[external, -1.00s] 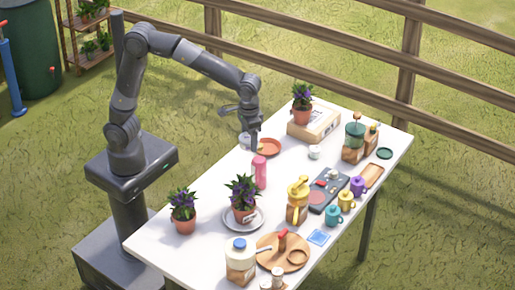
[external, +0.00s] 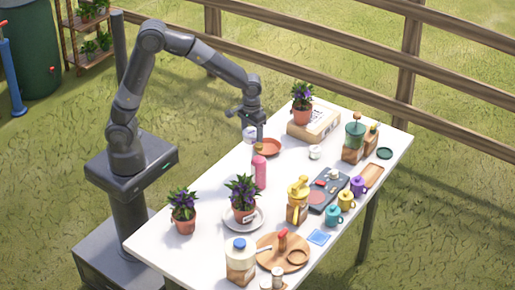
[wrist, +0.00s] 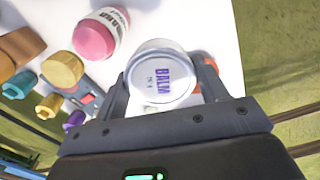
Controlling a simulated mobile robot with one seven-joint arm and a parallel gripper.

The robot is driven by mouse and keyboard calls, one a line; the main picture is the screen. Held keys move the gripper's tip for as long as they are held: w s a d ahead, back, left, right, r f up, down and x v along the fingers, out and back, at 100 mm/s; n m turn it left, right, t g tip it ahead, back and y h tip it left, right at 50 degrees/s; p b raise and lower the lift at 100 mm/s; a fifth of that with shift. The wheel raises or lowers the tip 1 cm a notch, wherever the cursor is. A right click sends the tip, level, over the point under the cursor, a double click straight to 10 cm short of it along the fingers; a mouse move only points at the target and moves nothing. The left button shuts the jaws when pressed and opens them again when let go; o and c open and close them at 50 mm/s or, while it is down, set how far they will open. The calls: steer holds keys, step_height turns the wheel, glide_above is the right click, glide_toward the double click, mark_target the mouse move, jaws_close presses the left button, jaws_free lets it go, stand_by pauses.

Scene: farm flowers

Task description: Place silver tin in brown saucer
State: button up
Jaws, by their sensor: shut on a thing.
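The silver tin (external: 249,133) is held in my gripper (external: 255,134) above the far-left part of the table. In the wrist view the round tin (wrist: 162,80) with a "BALM" label sits between the two fingers of my gripper (wrist: 165,82). The brown saucer (external: 268,147) lies on the table just to the right of and below the tin in the external view, and it looks empty. In the wrist view only a small orange-brown bit of the saucer (wrist: 212,65) shows behind the right finger.
A pink bottle (external: 259,173) stands close in front of the saucer. A potted plant (external: 302,103) stands on a crate (external: 314,122) behind it. Several mugs and jars crowd the table's right side.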

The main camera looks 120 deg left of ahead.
steer(key=s+a+f, duration=0.1)
steer(key=a+f, duration=0.1)
steer(key=a, duration=0.1)
steer(key=a+f, duration=0.3)
steer(key=a, duration=0.1)
steer(key=s+a+f, duration=0.1)
steer(key=a+f, duration=0.2)
steer(key=a, duration=0.1)
steer(key=shift+s+a+f, duration=0.1)
steer(key=shift+s+f, duration=0.15)
steer(key=shift+s, duration=0.05)
steer(key=shift+f, duration=2)
steer(key=shift+f, duration=0.2)
steer(key=o, duration=1)
steer(key=shift+o, duration=0.2)
step_height(320, 180, up, 12)
steer(key=shift+r, duration=0.2)
steer(key=shift+s, duration=0.1)
